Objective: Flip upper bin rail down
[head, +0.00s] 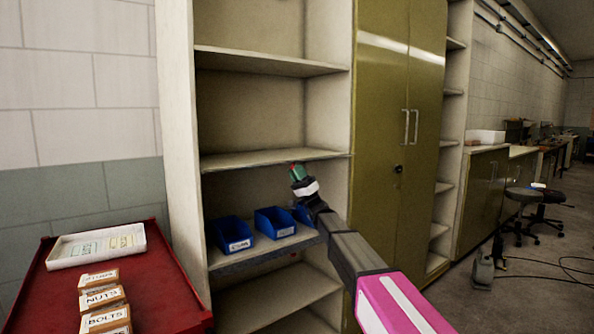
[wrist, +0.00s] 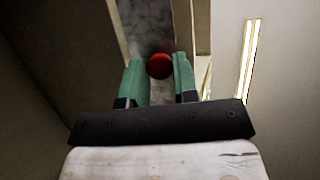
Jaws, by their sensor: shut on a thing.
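My gripper (head: 298,173) is at the front of the shelf unit, just under the right end of the upper shelf's front edge. In the wrist view, its two green fingers (wrist: 160,80) are shut on a round red knob (wrist: 159,66). A mottled grey strip (wrist: 150,25) runs behind the knob, and I take it for the upper bin rail. In the head view, a thin grey edge (head: 250,161) runs along the front of that shelf, roughly level. My gripper hides most of the knob in the head view.
Blue bins (head: 232,235) stand on the shelf below, the rightmost partly behind my arm. A grey front strip (head: 262,254) edges that shelf. Olive cabinet doors (head: 385,130) stand close on the right. A red cart (head: 160,285) with labelled boxes and a white tray is at left.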

